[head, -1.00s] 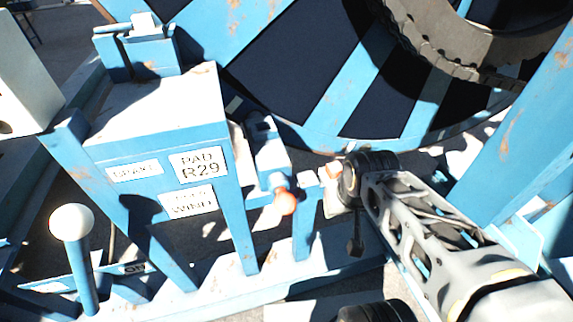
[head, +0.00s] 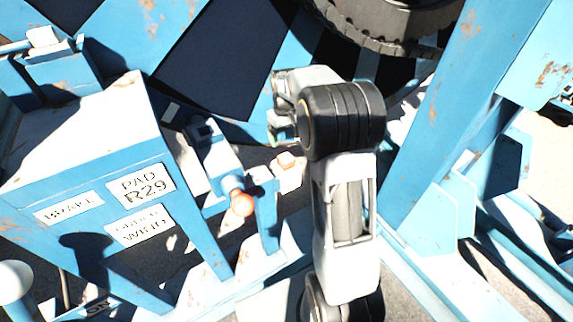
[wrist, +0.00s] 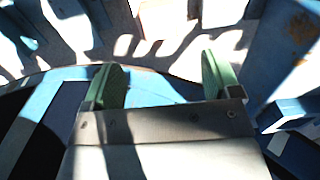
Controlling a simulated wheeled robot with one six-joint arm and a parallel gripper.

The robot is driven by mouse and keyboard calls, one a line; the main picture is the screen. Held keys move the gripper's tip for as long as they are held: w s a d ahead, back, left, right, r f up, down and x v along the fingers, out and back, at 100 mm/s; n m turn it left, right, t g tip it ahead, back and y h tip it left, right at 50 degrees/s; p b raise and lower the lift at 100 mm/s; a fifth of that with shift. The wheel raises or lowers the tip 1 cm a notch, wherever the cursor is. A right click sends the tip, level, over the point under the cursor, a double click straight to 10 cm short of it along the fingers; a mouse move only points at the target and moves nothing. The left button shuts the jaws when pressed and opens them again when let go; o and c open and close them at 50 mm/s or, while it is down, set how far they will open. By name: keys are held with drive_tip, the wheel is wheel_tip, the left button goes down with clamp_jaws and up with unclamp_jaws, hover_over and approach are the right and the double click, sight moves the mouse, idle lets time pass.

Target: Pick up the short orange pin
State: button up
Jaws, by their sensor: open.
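A short orange pin with a rounded end (head: 241,203) sticks out of the blue bracket beside the lettered box in the head view. A smaller orange piece (head: 286,159) sits on a pale block just right of and behind it. I cannot tell for sure which one is the short pin. My gripper (head: 278,128) is above and beyond both, partly hidden by my own wrist. In the wrist view its two green fingers (wrist: 162,75) stand apart with nothing held between them. No orange pin shows in the wrist view.
The blue box (head: 91,190) with labels stands at left, and a white-knobbed lever (head: 16,283) is at the lower left. The large blue and black reel (head: 215,65) fills the back. A blue upright (head: 450,110) rises at right.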

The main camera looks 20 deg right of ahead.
sight(286, 158)
wheel_tip(286, 158, down, 11)
drive_tip(key=shift+w+f+p, duration=0.1)
drive_tip(key=shift+f+p, duration=0.05)
drive_tip(key=shift+p, duration=0.4)
drive_tip(key=c, duration=1.3)
wheel_tip(286, 158, up, 10)
drive_tip(key=shift+r+b, duration=0.1)
drive_tip(key=shift+b, duration=0.3)
drive_tip(key=shift+r, duration=0.15)
drive_tip(key=shift+r+p, duration=0.6)
drive_tip(key=shift+p, duration=0.05)
